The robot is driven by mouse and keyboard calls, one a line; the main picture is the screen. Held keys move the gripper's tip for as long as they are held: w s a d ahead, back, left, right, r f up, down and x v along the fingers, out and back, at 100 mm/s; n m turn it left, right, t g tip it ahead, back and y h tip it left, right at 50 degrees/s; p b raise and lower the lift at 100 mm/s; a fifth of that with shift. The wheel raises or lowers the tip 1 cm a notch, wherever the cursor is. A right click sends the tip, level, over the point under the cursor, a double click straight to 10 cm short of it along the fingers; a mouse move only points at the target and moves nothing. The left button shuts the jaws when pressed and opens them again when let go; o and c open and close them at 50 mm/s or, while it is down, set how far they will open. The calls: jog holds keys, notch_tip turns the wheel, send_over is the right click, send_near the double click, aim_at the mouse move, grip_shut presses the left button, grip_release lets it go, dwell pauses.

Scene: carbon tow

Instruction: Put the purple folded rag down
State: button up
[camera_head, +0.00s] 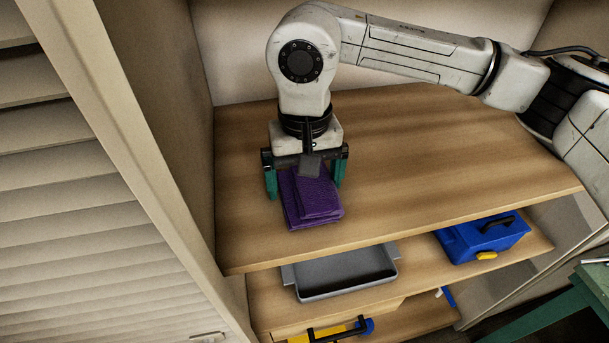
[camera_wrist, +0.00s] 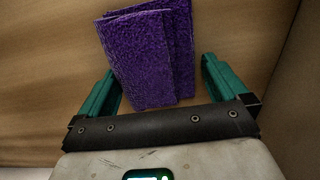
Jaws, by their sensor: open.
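The purple folded rag (camera_head: 314,203) lies flat on the wooden top shelf (camera_head: 420,200), near its front left part. It also shows in the wrist view (camera_wrist: 148,55), partly between the finger tips and reaching out beyond them. My gripper (camera_head: 305,190) points down over the rear part of the rag, with its green fingers on either side of it. In the wrist view my gripper (camera_wrist: 158,75) is open, with a gap between each finger and the rag. The rear end of the rag is partly hidden by my gripper in the head view.
A grey tray (camera_head: 345,284) and a blue toolbox (camera_head: 482,238) with a yellow latch stand on the shelf below. A louvred door (camera_head: 75,200) and side panel stand close on the left. The top shelf is clear to the right of the rag. A green table (camera_head: 575,300) is at lower right.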

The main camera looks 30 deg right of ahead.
aim_at(306, 182)
jog(key=shift+r, duration=0.1)
jog(key=shift+r+b, duration=0.9)
jog(key=shift+r, duration=2.9)
jog(key=shift+s+f, duration=0.1)
